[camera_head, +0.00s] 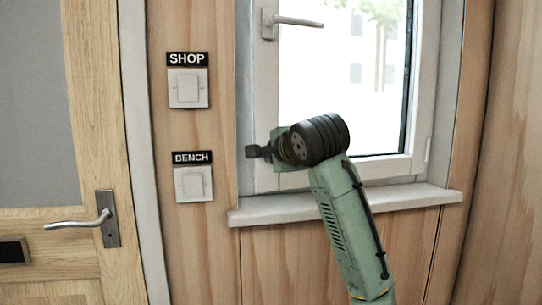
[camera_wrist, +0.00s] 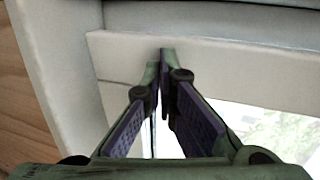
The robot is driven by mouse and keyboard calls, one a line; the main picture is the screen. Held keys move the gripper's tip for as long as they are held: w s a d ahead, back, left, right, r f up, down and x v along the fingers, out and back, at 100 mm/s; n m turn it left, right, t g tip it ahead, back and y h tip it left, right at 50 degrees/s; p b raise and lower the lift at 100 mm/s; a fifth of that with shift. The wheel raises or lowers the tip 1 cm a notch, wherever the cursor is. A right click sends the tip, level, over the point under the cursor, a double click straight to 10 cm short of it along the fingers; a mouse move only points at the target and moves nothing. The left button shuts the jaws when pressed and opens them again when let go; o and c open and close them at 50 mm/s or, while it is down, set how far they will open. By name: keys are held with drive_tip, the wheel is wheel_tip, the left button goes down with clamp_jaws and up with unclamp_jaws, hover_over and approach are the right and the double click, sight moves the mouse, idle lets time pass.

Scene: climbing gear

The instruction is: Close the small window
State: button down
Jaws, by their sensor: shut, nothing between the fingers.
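The small window has a white sash (camera_head: 265,95) with a bright glass pane (camera_head: 320,75), set in a white frame (camera_head: 244,60). Its lever handle (camera_head: 298,20) at the upper left points sideways to the right. The sash stands close to its frame; I cannot tell whether it is fully closed. My gripper (camera_head: 252,152) is shut and empty, at the lower left of the window and pointing left. In the wrist view its fingertips (camera_wrist: 163,55) meet in front of the white sash (camera_wrist: 125,50); whether they touch it is unclear. My arm covers part of the lower pane.
A white sill (camera_head: 400,198) juts out below the window. Left of it, the SHOP switch (camera_head: 188,88) and BENCH switch (camera_head: 193,185) are on the wood wall. Further left is a wooden door (camera_head: 95,60) with a lever handle (camera_head: 85,220).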

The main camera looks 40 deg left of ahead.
drive_tip(key=w+a+p, duration=0.1)
drive_tip(key=a, duration=0.1)
drive_tip(key=w+a+p, duration=0.1)
drive_tip(key=a+p, duration=0.1)
drive_tip(key=w+a+p, duration=0.1)
drive_tip(key=w+a, duration=0.1)
drive_tip(key=shift+r+p, duration=0.2)
drive_tip(key=shift+p, duration=0.15)
drive_tip(key=shift+r, duration=0.1)
drive_tip(key=shift+w+a, duration=0.1)
drive_tip(key=shift+w, duration=0.05)
drive_tip(key=shift+f, duration=0.2)
drive_tip(key=shift+f, duration=0.1)
